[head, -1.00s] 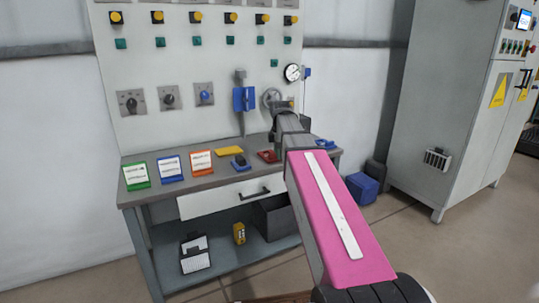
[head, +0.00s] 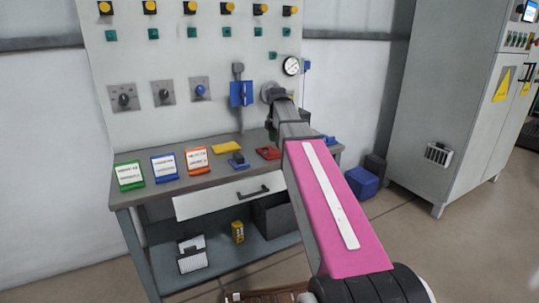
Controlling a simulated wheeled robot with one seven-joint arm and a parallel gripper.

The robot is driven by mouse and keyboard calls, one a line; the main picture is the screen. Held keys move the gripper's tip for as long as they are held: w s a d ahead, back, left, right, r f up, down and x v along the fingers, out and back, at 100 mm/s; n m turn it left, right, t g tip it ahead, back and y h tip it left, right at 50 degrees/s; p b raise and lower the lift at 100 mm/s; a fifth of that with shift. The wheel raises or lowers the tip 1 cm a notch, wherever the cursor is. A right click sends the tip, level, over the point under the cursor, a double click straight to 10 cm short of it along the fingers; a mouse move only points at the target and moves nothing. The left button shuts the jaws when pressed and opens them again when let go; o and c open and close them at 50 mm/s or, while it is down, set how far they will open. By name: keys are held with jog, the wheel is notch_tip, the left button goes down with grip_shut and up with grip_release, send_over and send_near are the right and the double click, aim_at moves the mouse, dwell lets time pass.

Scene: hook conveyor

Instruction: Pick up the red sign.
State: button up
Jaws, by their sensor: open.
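Three framed signs stand on the workbench (head: 225,177), leaning back a little. The red sign (head: 196,160) has an orange-red border and a white label, and is the rightmost of the three. The blue sign (head: 165,168) is beside it, and the green sign (head: 129,176) is at the far left. My arm reaches over the right part of the bench, to the right of the red sign and apart from it. My gripper's fingers are hidden behind my own arm links. Nothing touches the red sign.
A yellow item (head: 227,147), a blue item (head: 238,160) and a flat red item (head: 267,153) lie right of the signs. A panel (head: 190,60) with knobs and buttons rises behind the bench. A drawer (head: 222,199) is below the top; a grey cabinet (head: 455,110) stands right.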

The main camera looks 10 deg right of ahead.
aim_at(275, 150)
jog(key=shift+w+a+f, duration=0.1)
jog(key=shift+a+f, duration=0.05)
jog(key=shift+f, duration=1.1)
jog(key=shift+w+a+f, duration=0.1)
jog(key=shift+a+f, duration=0.05)
jog(key=shift+f, duration=1.1)
grip_shut()
